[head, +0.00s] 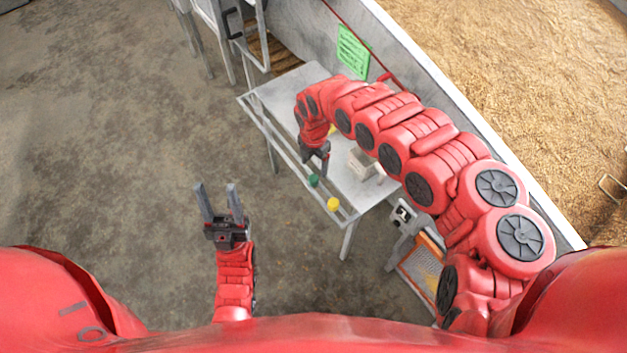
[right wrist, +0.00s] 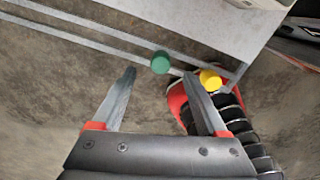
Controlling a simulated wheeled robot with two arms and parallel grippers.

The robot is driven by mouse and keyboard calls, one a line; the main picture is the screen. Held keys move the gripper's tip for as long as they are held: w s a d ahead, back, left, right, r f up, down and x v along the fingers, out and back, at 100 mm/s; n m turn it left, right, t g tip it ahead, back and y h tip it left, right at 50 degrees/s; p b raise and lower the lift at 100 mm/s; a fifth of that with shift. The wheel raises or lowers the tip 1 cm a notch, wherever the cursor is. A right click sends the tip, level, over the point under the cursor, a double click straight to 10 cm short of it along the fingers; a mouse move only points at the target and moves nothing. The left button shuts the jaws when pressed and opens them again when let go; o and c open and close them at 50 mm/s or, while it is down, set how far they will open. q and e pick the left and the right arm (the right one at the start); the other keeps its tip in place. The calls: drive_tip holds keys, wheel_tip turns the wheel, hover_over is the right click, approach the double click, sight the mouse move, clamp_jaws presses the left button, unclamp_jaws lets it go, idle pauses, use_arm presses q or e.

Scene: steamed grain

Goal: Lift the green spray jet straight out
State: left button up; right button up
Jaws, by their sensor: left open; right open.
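The green spray jet (head: 313,180) stands at the front rail of the metal table, and only its round top shows clearly. It also shows in the right wrist view (right wrist: 160,62), just beyond and between the open fingertips. My right gripper (head: 315,166) is open, pointing down close to the green jet; its fingers (right wrist: 160,75) are apart with nothing between them. The jet's lower part is hidden. My left gripper (head: 218,186) is open and empty, over bare floor left of the table.
A yellow jet (head: 333,204) stands on the rail to the right of the green one, close to my right fingertip in the right wrist view (right wrist: 210,79). A pale box (head: 362,164) is on the table. A grain bed (head: 530,80) lies behind a wall.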

sight(314, 178)
drive_tip(key=shift+f, duration=0.9)
drive_tip(key=f, duration=0.4)
drive_tip(key=shift+s+a+f, duration=0.2)
drive_tip(key=shift+s+f, duration=0.05)
drive_tip(key=shift+s, duration=0.1)
drive_tip(key=shift+d+f, duration=0.1)
drive_tip(key=shift+f, duration=0.4)
drive_tip(key=shift+c, duration=0.3)
clamp_jaws()
